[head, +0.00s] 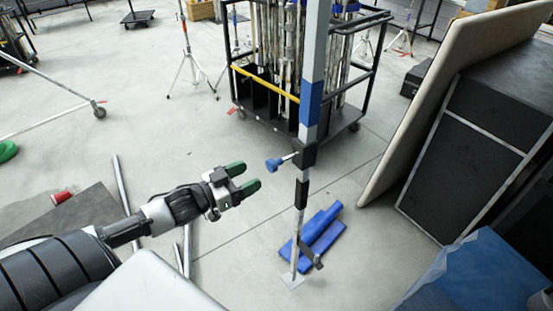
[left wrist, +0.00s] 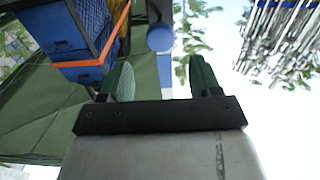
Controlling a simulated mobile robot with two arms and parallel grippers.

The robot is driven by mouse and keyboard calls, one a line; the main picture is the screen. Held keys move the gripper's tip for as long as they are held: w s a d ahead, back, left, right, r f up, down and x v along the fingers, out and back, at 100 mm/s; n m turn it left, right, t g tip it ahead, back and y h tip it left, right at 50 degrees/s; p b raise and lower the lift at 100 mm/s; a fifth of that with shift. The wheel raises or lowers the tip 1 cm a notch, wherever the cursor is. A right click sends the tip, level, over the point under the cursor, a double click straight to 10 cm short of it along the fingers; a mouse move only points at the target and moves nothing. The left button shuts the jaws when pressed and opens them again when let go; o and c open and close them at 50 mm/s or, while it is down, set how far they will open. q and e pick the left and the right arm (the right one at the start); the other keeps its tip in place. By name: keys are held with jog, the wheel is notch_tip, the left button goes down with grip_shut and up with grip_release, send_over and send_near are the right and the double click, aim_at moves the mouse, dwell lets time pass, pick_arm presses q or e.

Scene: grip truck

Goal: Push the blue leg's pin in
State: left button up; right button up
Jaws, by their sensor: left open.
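The leg is an upright grey pole with a blue band (head: 311,102) at the centre right of the head view. A blue-knobbed pin (head: 274,165) sticks out to the left from its black collar (head: 306,155), with some bare shaft showing between knob and collar. My left gripper (head: 245,178) is open and empty, left of the knob and apart from it in the picture. In the left wrist view, a round blue end (left wrist: 160,38), apparently the knob, shows beyond and between the open green fingers (left wrist: 161,78). My right gripper is not in view.
Blue bags (head: 322,228) lie on the floor by the pole's foot. A wheeled rack of poles (head: 262,92) stands behind. A tan board (head: 440,90) leans on a dark case at right. Metal tubes (head: 127,190) lie at left. Floor between gripper and rack is clear.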

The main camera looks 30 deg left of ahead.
aim_at(269, 166)
pick_arm(q)
jog(key=p+x, duration=0.1)
jog(key=x, duration=0.8)
jog(key=shift+w, duration=0.3)
